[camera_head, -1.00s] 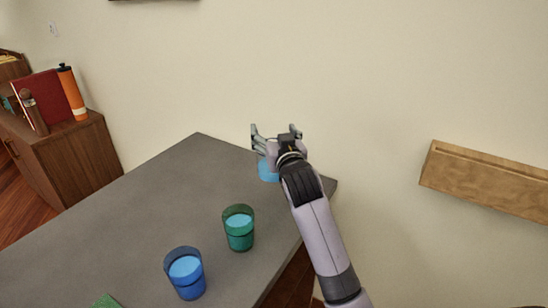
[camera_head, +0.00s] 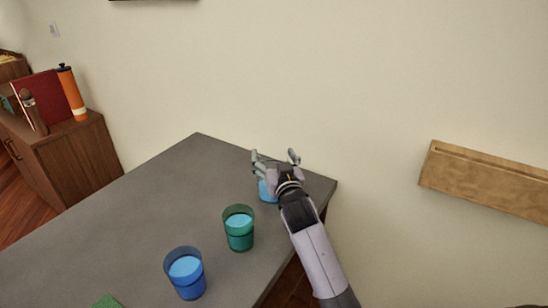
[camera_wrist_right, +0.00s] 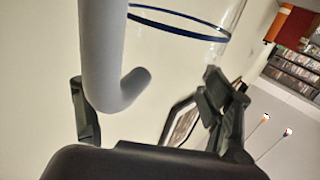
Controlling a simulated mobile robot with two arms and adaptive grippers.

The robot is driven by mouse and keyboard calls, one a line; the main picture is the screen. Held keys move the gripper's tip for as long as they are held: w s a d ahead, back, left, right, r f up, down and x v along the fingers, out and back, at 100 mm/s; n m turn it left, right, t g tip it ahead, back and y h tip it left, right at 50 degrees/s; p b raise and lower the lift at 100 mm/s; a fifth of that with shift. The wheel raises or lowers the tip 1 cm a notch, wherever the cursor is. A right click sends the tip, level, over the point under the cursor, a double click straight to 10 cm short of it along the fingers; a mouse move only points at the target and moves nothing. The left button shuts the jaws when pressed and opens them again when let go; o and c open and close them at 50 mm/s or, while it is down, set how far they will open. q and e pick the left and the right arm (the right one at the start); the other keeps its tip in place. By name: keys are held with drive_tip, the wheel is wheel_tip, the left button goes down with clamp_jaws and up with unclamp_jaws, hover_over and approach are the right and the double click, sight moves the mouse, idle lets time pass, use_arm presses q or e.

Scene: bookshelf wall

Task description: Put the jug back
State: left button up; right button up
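The jug shows in the right wrist view as a clear body (camera_wrist_right: 190,22) with a dark blue band and a thick pale grey handle (camera_wrist_right: 103,60). In the head view, a blue patch of the jug (camera_head: 265,192) shows beside and below my right gripper (camera_head: 276,158), over the far right part of the table; the wrist hides much of it. The right gripper's fingers are spread, with the handle between them. The handle is close to the left finger, and a gap shows before the right one (camera_wrist_right: 222,98). I cannot tell whether they touch. My left gripper is out of view.
The grey table (camera_head: 150,200) holds a green glass (camera_head: 239,238) and a blue glass (camera_head: 186,278), with a green item (camera_head: 106,301) at the bottom edge. A wooden wall ledge (camera_head: 485,180) is at right. A cabinet (camera_head: 75,160) with books and an orange bottle (camera_head: 72,95) is at left.

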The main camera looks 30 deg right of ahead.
drive_tip(key=o, duration=0.5)
drive_tip(key=shift+c, duration=0.2)
drive_tip(key=b+v, duration=0.1)
drive_tip(key=v, duration=1.1)
drive_tip(key=shift+b, duration=0.4)
